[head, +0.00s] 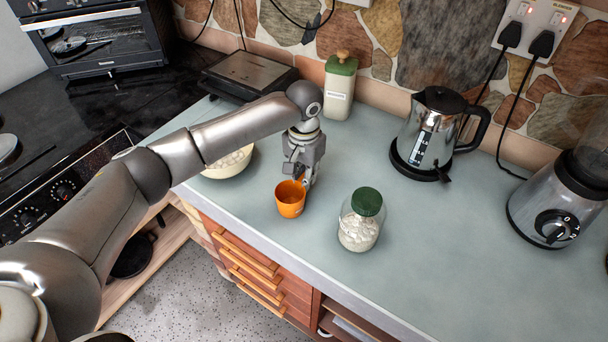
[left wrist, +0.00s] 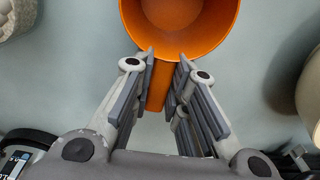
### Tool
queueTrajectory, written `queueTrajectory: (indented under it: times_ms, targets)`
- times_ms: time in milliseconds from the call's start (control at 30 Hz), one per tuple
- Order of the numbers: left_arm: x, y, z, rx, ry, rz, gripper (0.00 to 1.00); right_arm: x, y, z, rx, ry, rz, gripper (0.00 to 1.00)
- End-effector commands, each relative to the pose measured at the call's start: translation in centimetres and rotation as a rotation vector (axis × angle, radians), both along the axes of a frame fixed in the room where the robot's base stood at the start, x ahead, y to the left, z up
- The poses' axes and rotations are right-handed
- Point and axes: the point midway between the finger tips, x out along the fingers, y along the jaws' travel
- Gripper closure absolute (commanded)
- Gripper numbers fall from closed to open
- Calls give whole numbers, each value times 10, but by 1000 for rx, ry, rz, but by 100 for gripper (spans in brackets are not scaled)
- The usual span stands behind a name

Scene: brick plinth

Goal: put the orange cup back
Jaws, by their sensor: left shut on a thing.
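The orange cup (head: 289,204) is upright near the front edge of the counter. Whether it touches the counter or hangs just above it I cannot tell. My left gripper (head: 297,176) comes down behind the cup. In the left wrist view the cup (left wrist: 185,45) is at the top, its mouth towards the camera and its handle between the fingers (left wrist: 165,75). The gripper is shut on that handle. My right gripper is not in view.
A green-lidded glass jar (head: 358,228) stands close to the cup's right. A pale bowl (head: 228,166) is at its left, partly behind my arm. A green-topped canister (head: 339,92), kettle (head: 428,130) and blender (head: 560,200) stand farther off.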

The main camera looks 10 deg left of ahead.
Motion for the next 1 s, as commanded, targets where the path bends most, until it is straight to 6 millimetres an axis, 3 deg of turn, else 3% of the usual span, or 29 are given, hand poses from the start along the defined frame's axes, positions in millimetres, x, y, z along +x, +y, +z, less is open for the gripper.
queueTrajectory:
  times_ms: [67, 100, 233, 667, 1000]
  targets:
    - [0, 0, -2, -1, 1, 0, 100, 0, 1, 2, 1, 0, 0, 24]
    - [0, 0, -2, -1, 1, 0, 80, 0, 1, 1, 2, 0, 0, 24]
    - [0, 0, -2, -1, 1, 0, 64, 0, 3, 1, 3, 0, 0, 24]
    - [1, 0, 6, -1, -2, -1, 64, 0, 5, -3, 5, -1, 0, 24]
    - [1, -1, 73, -2, -2, -1, 64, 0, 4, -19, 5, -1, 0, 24]
